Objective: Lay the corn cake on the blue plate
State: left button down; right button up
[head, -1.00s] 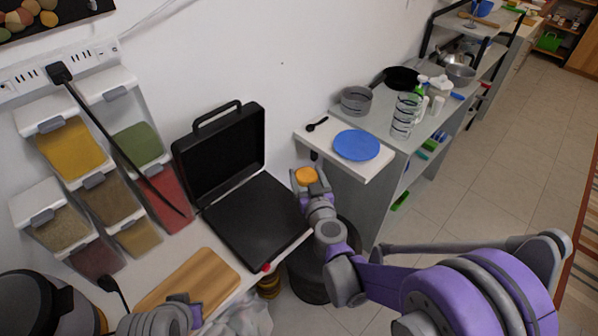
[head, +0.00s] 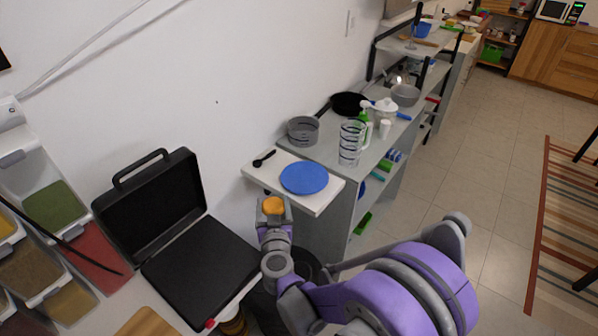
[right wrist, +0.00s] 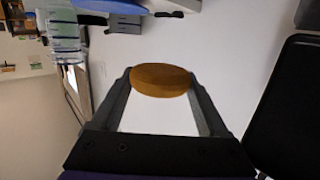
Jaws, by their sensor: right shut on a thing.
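The corn cake (head: 273,204) is a small round orange-brown disc. My right gripper (head: 272,213) is shut on it and holds it in the air, in front of the white shelf and to the left of the blue plate. In the right wrist view the cake (right wrist: 161,80) sits between the two fingertips (right wrist: 160,85). The round blue plate (head: 304,178) lies flat on the white shelf, apart from the cake; nothing lies on it. A blue edge shows at the top of the right wrist view. My left gripper is not in the head view.
A black spoon (head: 264,158) lies on the white shelf (head: 318,204) behind the plate.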

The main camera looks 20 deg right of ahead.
aim_at(305, 177)
jog(key=l+u, duration=0.4)
jog(key=l, duration=0.3)
jog(key=l+u, duration=0.4)
jog(key=l, duration=0.25)
